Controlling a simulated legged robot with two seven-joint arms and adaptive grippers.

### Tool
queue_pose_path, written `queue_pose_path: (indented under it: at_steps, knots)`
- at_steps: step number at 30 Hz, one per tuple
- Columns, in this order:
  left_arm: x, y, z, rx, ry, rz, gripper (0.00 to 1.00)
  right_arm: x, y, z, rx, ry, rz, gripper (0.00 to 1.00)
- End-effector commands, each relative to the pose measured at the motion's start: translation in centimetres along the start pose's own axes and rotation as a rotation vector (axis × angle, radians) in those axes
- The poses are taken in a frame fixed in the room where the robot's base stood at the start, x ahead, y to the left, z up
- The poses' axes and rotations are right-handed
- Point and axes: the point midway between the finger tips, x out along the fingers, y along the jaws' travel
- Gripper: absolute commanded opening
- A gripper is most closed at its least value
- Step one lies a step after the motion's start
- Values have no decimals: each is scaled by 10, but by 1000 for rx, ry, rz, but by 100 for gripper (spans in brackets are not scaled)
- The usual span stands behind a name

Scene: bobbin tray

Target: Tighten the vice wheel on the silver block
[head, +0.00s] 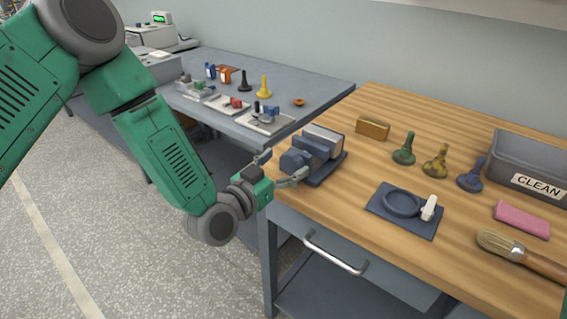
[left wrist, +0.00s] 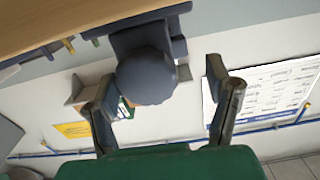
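A blue-grey vice (head: 325,170) stands at the left edge of the wooden bench, with a silver block (head: 322,136) in its jaws. Its dark blue wheel (head: 293,160) faces my left gripper (head: 281,166). My left gripper is open and holds nothing. Whether the wheel's rim is level with the fingertips in depth is unclear. Whether the jaws touch the block is too small to tell. My right gripper is out of view.
On the wooden bench (head: 465,130) are a brown box (head: 373,129), several coloured plungers, a dark blue plate (head: 403,211), a pink cloth (head: 522,219), a brush (head: 520,252) and a grey CLEAN bin (head: 540,168). A drawer handle (head: 335,254) sticks out below. A grey table (head: 300,88) stands behind.

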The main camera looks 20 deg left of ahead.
Motion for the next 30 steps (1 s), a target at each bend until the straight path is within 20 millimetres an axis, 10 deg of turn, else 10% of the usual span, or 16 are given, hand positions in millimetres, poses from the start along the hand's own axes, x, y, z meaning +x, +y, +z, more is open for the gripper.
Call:
queue_pose_path:
  at_steps: [7, 12, 30]
  knots:
    - [2, 3, -2, 4, 1, 0, 66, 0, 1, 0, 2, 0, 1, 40]
    - [0, 0, -1, -1, 3, 3, 20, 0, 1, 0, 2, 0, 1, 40]
    - [-2, 0, 2, 1, -5, 2, 20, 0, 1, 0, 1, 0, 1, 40]
